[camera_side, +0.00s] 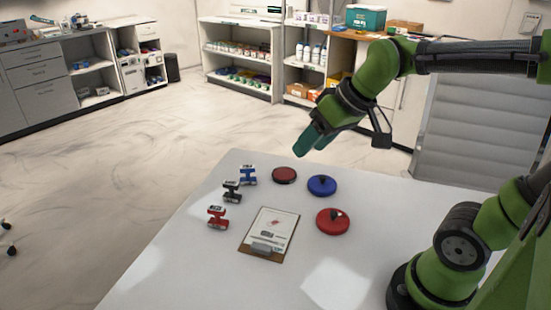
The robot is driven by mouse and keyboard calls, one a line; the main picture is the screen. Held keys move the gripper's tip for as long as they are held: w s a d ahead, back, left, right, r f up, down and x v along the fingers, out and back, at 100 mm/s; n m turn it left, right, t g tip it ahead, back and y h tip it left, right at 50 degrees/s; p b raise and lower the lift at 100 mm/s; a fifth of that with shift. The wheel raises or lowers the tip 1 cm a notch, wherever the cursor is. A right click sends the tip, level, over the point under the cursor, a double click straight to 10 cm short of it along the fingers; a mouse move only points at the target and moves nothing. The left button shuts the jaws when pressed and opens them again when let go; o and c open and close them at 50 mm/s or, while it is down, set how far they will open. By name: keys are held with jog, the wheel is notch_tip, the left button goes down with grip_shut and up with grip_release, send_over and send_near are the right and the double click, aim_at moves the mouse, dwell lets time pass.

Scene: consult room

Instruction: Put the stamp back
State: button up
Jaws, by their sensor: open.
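Three small stamps stand in a slanting row at the left of the white table: a blue one (248,175) farthest back, a black one (231,191) in the middle and a red one (217,217) nearest. My gripper (311,147) is open with nothing seen between its teal fingers. It hangs above the table's far part, apart from the stamps and to their right. Below it lies a round dark-rimmed pad with a dull red top (284,175). A blue disc with a dark knob (322,186) and a red disc with a dark knob (333,222) lie farther right.
A clipboard with a printed sheet (269,233) lies mid-table, between the red stamp and the red disc. The white table (180,272) is bare at its front left. Shelves (237,62) and drawer cabinets (42,88) stand well behind, across open floor.

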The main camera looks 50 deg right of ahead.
jog(key=s+f+m+t, duration=0.1)
jog(key=s+m, duration=0.1)
jog(key=s, duration=0.4)
jog(key=shift+a+f+m, duration=0.3)
jog(key=shift+a+f, duration=0.05)
jog(key=shift+a, duration=0.1)
